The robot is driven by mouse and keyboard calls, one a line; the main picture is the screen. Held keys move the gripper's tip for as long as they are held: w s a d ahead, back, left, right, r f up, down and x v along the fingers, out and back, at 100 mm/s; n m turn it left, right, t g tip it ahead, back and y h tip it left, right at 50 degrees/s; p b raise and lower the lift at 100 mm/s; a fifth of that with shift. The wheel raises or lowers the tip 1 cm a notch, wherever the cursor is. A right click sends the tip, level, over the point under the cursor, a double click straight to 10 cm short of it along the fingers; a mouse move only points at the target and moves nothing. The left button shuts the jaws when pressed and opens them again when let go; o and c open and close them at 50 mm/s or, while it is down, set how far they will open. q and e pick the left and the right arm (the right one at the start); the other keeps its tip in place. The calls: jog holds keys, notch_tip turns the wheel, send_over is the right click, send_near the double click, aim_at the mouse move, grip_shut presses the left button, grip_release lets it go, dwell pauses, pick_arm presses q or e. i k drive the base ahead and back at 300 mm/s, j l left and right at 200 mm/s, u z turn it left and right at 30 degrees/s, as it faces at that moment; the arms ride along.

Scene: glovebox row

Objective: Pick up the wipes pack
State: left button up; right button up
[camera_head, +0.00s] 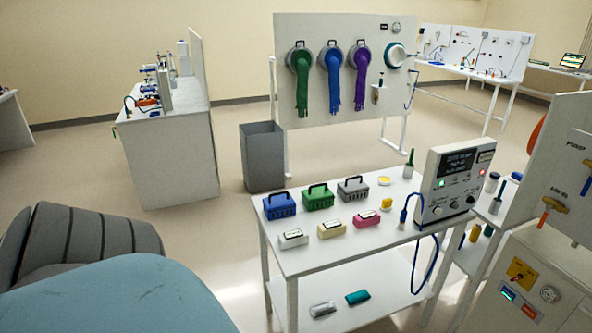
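No label reading as wipes is legible, so I cannot tell for certain which item is the wipes pack. Two low, rounded packs lie on the lower shelf of the white table: a light grey one (322,309) and a teal one (358,297). Neither of my grippers is in view.
Blue (279,206), green (318,197) and grey (353,189) handled cases stand behind the boxes. A meter unit (455,180) with a blue cable occupies the table's right side. A grey bin (262,157) stands behind the table.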

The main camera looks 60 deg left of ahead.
aim_at(334, 228)
jog(key=j+u, duration=0.1)
jog(key=u, duration=0.3)
jog(key=i+u, duration=0.15)
jog(key=u, duration=0.6)
jog(key=i+u, duration=0.15)
jog(key=u, duration=0.25)
jog(key=i, duration=0.4)
